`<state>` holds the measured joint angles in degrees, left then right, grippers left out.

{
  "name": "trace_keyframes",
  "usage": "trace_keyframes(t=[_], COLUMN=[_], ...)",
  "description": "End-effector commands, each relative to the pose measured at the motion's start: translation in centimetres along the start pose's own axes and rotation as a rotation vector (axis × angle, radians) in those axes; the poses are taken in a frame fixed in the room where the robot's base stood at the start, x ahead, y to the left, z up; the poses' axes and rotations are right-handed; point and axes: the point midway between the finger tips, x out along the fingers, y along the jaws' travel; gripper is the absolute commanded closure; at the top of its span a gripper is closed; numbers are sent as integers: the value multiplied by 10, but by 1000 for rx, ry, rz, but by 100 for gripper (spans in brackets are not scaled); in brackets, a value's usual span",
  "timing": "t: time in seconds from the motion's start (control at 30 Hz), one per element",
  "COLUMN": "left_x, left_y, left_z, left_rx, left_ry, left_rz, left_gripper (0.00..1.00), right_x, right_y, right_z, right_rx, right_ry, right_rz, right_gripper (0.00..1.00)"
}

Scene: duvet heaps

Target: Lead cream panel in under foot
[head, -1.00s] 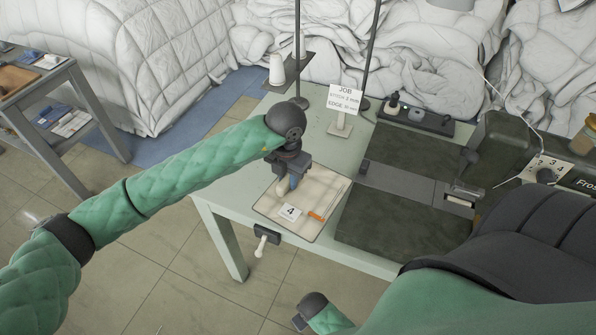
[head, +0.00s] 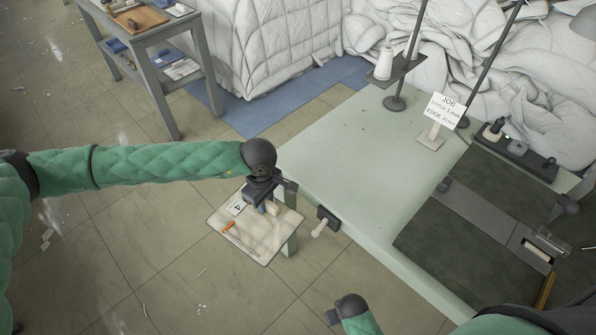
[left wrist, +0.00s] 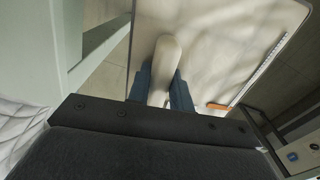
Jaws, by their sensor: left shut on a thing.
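The cream panel (head: 259,243) is a flat, pale sheet with a dark edge, beyond the table's left end in the head view. My left gripper (head: 267,207) is shut on a rounded cream grip (left wrist: 165,62) that stands on the panel; the panel also fills the upper middle of the left wrist view (left wrist: 220,50). My right gripper (head: 331,317) is low in the head view, apart from the panel; its jaws are unclear. I cannot make out a foot at the machine (head: 538,250).
The pale green table (head: 340,150) has free room at its left. A crank handle (head: 322,226) sticks out at its near edge, close to the panel. A job sign (head: 440,112) and thread stand (head: 394,104) stand at the back. White duvets (head: 290,40) are heaped behind.

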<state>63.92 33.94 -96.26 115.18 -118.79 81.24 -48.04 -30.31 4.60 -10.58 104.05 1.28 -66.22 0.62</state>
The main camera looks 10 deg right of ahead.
Motion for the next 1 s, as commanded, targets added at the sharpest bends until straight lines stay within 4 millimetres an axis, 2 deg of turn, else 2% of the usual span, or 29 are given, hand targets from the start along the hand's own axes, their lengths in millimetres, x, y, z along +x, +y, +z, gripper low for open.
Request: trace_keyframes(t=[0.03, 0.2, 0.5, 0.7, 1.0], left_x=[6, 24, 50, 62, 63], left_y=[-11, -43, -91, -111, -113], left_z=[-15, -54, -110, -133, -136], left_rx=[60, 293, 651, 810, 826], left_ry=[1, -2, -3, -5, -3], left_rz=[-3, -3, 2, 5, 2], left_gripper=[100, 100, 100, 100, 100], right_x=[0, 0, 0, 0, 0], right_y=[0, 0, 0, 0, -2], right_z=[0, 1, 1, 1, 0], right_rx=[0, 0, 0, 0, 2], right_ry=[-1, -1, -1, -1, 0], right_rz=[0, 0, 0, 0, -2], right_gripper=[64, 64, 64, 64, 64])
